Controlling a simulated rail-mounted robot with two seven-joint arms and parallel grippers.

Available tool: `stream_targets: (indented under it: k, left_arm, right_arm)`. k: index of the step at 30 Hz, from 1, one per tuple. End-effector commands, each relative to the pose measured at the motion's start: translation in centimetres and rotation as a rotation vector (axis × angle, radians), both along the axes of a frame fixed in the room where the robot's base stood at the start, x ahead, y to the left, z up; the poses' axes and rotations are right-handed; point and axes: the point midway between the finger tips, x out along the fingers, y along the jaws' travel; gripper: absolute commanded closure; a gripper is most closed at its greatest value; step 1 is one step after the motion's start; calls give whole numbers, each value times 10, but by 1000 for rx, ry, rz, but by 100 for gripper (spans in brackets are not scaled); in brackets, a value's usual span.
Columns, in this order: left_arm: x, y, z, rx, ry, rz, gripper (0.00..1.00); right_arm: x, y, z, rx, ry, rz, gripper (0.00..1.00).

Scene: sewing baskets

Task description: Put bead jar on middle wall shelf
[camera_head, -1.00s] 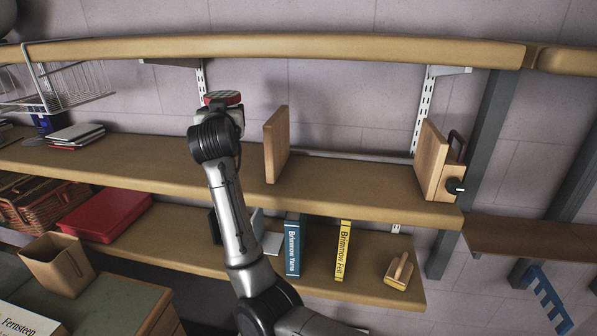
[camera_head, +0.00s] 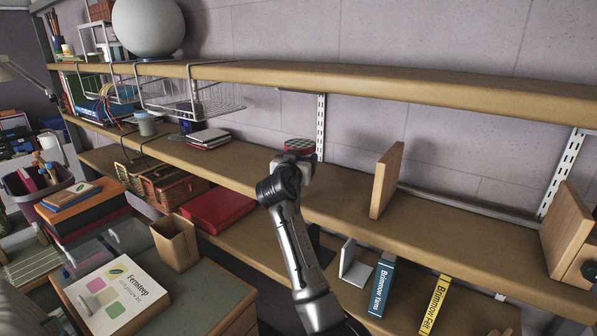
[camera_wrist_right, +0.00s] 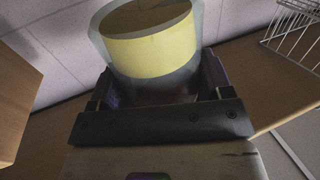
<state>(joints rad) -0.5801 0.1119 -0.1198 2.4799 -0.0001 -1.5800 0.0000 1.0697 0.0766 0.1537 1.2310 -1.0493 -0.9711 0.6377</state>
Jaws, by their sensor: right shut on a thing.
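My right gripper (camera_head: 297,165) is at the middle wall shelf (camera_head: 345,198), left of an upright wooden board. It is shut on the bead jar, whose red checked top (camera_head: 300,146) shows above the gripper in the head view. In the right wrist view the jar (camera_wrist_right: 150,48) is a clear cylinder with a yellow fill, held between the fingers (camera_wrist_right: 155,92). The gripper and arm hide the jar's lower part in the head view, so I cannot tell whether it touches the shelf. My left gripper is not in view.
The wooden board (camera_head: 387,180) stands right of the jar. Stacked notebooks (camera_head: 209,138) and a small cup (camera_head: 146,124) are farther left on this shelf. A wire basket (camera_head: 195,100) hangs under the upper shelf (camera_head: 400,83). Bare shelf lies on both sides of the gripper.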

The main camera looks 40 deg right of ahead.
Motion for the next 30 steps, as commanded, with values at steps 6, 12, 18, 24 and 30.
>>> stream_targets:
  k: [6, 12, 18, 24, 30]
  left_arm:
    - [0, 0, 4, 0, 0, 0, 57]
    - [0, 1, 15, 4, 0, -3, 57]
    - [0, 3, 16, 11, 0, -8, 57]
    - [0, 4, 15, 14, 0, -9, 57]
    - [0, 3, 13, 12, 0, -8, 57]
  right_arm:
    - [2, 1, -6, -2, 1, 0, 57]
    - [2, 1, -29, -3, 4, 0, 57]
    - [2, 1, -41, -2, -2, 0, 57]
    - [2, 1, -42, -2, -2, 0, 57]
    - [2, 1, -44, -1, 0, 0, 18]
